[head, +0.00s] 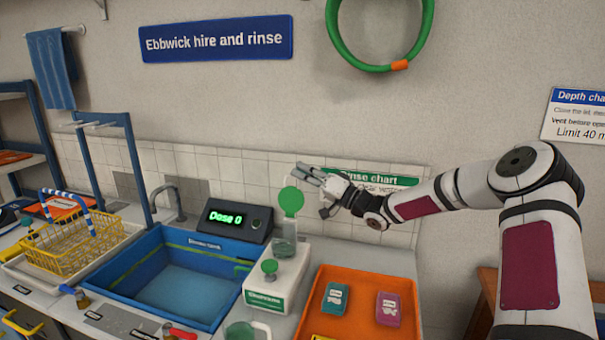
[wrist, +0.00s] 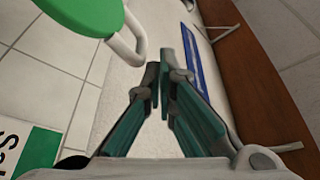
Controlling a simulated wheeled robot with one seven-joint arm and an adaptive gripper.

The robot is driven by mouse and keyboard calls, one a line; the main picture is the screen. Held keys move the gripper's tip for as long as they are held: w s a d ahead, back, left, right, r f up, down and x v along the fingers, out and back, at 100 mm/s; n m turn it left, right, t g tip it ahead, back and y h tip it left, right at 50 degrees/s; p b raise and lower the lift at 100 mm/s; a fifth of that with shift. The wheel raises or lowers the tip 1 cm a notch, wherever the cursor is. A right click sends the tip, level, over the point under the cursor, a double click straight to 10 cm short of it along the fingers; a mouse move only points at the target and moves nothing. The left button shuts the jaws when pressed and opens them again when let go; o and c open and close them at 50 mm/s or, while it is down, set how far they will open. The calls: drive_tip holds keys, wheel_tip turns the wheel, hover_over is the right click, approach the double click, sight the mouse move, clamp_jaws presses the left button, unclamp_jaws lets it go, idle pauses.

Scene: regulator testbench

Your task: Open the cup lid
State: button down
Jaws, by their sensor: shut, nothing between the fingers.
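A clear cup (head: 284,243) stands on a white unit with a green label. Its round green lid (head: 291,202) stands tilted up above the cup, its flat face toward the head camera. In the wrist view the green lid (wrist: 82,14) is at the top left, with a pale grey tab (wrist: 128,45) sticking out from its edge. My gripper (head: 308,172) is above and just right of the lid. In the wrist view its fingers (wrist: 163,78) are shut and empty, to the right of the tab and apart from it. The cup itself is out of the wrist view.
The white unit (head: 268,299) has a green knob (head: 270,267). A dose display (head: 236,219) and a blue sink (head: 180,290) lie to the left. An orange tray (head: 336,279) with two small packets is at the right. A clear jug (head: 240,332) stands in front.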

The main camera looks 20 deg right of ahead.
idle(0.4)
drive_tip(key=v, duration=1.2)
